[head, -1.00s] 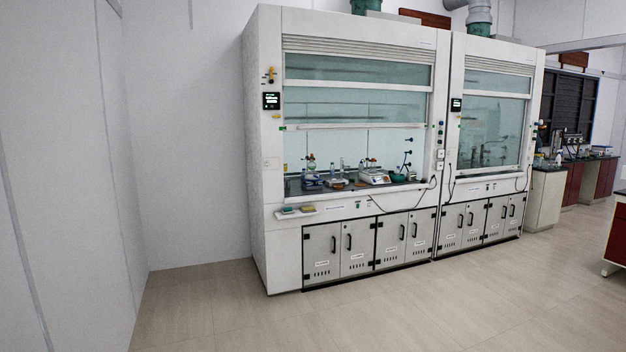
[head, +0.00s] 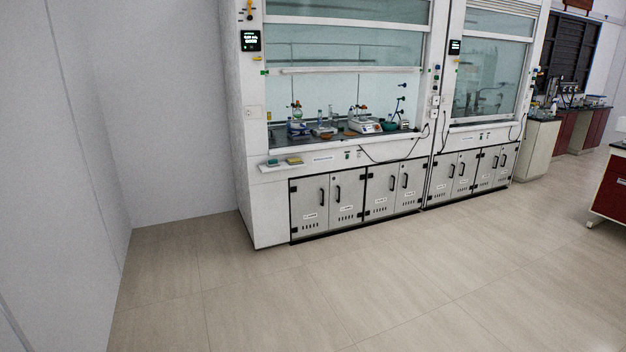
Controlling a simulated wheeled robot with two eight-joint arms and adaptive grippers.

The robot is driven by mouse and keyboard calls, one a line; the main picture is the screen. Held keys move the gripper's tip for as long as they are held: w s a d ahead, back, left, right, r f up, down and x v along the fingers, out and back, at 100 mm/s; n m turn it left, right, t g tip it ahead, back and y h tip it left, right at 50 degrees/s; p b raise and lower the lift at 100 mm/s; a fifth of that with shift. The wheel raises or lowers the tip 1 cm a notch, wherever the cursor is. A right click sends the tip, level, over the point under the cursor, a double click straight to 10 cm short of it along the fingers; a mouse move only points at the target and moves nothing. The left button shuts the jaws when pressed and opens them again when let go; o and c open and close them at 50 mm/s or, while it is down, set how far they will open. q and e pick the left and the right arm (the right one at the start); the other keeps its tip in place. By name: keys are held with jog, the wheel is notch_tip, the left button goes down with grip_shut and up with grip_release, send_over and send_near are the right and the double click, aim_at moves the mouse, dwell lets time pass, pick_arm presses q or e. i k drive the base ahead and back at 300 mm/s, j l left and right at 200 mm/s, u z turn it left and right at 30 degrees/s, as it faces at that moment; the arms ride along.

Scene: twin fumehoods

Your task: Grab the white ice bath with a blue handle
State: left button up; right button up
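I cannot make out a white ice bath with a blue handle for certain in the head view; the items on the hood's work surface are too small to tell. In the left fumehood (head: 345,160), several small items stand on the dark work surface. They include a white box-shaped device (head: 364,126), a green bowl-like item (head: 389,126), and a blue and white item (head: 298,128) at the left end. The sash (head: 345,70) is partly raised. Neither of my grippers is in view.
The right fumehood (head: 483,120) stands beside the left one, with its sash low. A bench (head: 541,150) and a dark red cabinet (head: 609,190) are at the right. A wall closes off the left. The tiled floor (head: 370,275) in front is clear.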

aim_at(300, 126)
jog(key=i, duration=5.35)
